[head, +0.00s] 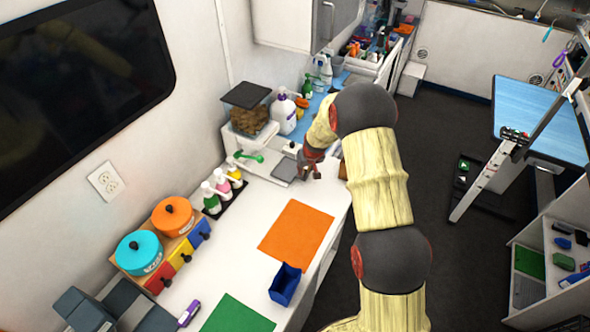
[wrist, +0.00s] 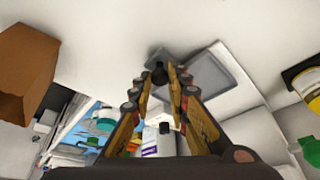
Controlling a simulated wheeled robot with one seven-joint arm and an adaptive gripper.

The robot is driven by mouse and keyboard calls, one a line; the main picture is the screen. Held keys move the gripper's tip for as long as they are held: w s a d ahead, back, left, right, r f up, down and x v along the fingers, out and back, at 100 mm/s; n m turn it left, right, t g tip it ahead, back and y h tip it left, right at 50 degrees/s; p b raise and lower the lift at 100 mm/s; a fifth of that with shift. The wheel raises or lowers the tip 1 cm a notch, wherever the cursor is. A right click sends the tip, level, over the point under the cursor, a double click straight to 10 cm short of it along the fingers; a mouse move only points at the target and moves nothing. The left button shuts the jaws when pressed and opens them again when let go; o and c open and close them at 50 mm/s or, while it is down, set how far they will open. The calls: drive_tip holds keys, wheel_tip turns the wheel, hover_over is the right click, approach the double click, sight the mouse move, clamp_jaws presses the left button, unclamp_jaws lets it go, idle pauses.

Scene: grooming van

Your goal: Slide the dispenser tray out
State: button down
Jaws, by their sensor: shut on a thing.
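The dispenser (head: 250,128) stands on the white counter against the wall, with a dark-lidded clear hopper of brown kibble on a white base. Its flat grey tray (head: 284,170) lies low at the front of the base. The tray also shows in the wrist view (wrist: 215,78). My gripper (head: 308,170) is at the tray's front end, low over the counter. In the wrist view its fingers (wrist: 167,75) are closed around the tray's small black knob (wrist: 160,72). The fingers partly hide the knob, and my arm covers part of the counter edge.
A green scoop (head: 247,156) lies left of the tray. Bottles (head: 283,112) stand behind, and pump bottles (head: 221,185) stand left. An orange mat (head: 296,230) and a blue bin (head: 285,285) are nearer. A brown box (wrist: 22,72) is close to the gripper.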

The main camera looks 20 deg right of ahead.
drive_tip(key=shift+s+d, duration=0.3)
drive_tip(key=shift+d, duration=0.05)
drive_tip(key=c, duration=1.7)
unclamp_jaws()
drive_tip(key=v, duration=1.2)
